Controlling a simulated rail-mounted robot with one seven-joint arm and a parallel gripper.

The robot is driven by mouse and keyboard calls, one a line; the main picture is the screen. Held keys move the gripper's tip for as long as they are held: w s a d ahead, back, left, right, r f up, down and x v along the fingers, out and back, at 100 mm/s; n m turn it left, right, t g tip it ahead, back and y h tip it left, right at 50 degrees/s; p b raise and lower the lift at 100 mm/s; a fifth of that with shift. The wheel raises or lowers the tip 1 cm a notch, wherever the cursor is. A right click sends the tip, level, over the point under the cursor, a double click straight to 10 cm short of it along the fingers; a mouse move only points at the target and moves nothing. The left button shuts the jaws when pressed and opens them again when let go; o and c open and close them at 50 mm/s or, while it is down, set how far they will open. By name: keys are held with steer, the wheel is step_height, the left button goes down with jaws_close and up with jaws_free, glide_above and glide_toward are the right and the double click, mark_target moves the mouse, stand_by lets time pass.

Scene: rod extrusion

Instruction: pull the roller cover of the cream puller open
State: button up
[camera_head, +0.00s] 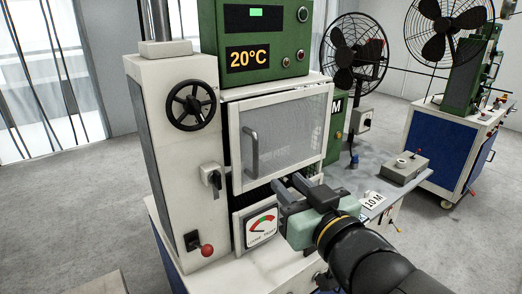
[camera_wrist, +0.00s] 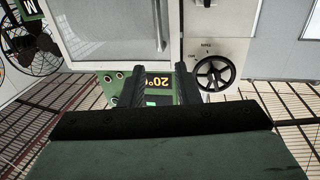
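The cream puller (camera_head: 182,130) stands in the middle of the head view. Its roller cover (camera_head: 297,130) is a white frame with a mesh pane and appears closed across the front. A grey vertical bar handle (camera_head: 252,152) is at the cover's left side. In the wrist view, the cover (camera_wrist: 105,35) and its handle (camera_wrist: 160,25) show at the top. My gripper (camera_head: 292,187) is in front of the cover's lower right part, below and right of the handle. In the wrist view, its two dark fingers (camera_wrist: 158,88) are apart with nothing held between them.
A black handwheel (camera_head: 191,105), a switch (camera_head: 212,178) and a red-knobbed lever (camera_head: 206,250) are on the cream column. A gauge panel (camera_head: 262,229) is below the cover. A grey bench with a small box (camera_head: 403,168) is to the right. A black fan (camera_head: 354,54) stands behind.

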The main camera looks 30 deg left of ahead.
mark_target(257, 149)
steer(key=p+x, duration=0.1)
steer(key=x, duration=1.5)
jaws_close()
